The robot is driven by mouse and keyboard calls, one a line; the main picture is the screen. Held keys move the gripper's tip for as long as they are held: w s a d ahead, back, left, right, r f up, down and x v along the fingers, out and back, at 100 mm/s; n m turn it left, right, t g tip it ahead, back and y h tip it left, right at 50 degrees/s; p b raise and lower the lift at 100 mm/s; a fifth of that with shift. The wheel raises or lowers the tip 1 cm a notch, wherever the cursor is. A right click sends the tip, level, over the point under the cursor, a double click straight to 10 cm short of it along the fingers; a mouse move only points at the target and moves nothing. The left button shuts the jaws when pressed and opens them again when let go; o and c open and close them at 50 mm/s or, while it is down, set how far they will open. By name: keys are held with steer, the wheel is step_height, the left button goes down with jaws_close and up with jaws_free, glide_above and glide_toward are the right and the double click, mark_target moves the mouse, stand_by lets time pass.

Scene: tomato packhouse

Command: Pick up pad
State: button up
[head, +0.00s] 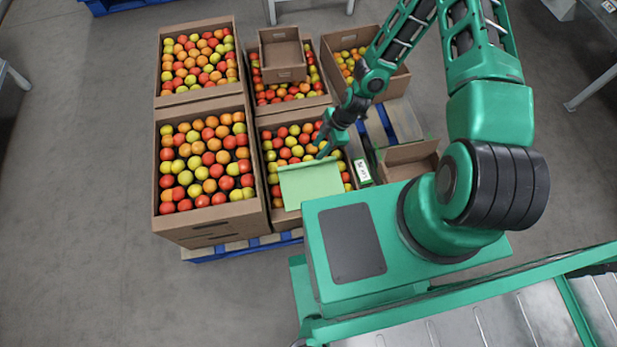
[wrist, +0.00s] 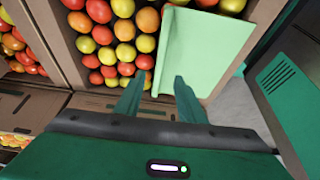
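The pad is a light green sheet (head: 310,183) lying over tomatoes in the front middle crate (head: 287,221). In the wrist view the pad (wrist: 208,50) fills the upper right, with a raised or folded lip along its left edge. My gripper (head: 322,151) is at the pad's far right edge in the head view. In the wrist view my gripper (wrist: 160,78) has its two fingers apart, one on each side of the pad's left edge. The right finger overlaps the pad; the left is over tomatoes. I cannot tell whether either finger touches the pad.
Cardboard crates of tomatoes stand around, including a tall one (head: 205,221) at left. An empty box (head: 283,74) sits on the back middle crate. A small green-and-white box (head: 362,171) and an open carton (head: 407,154) are to the right. Floor (head: 80,230) at left is clear.

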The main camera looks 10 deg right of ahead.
mark_target(307, 163)
steer(key=shift+x, duration=4.9)
steer(key=shift+a, duration=0.15)
jaws_close()
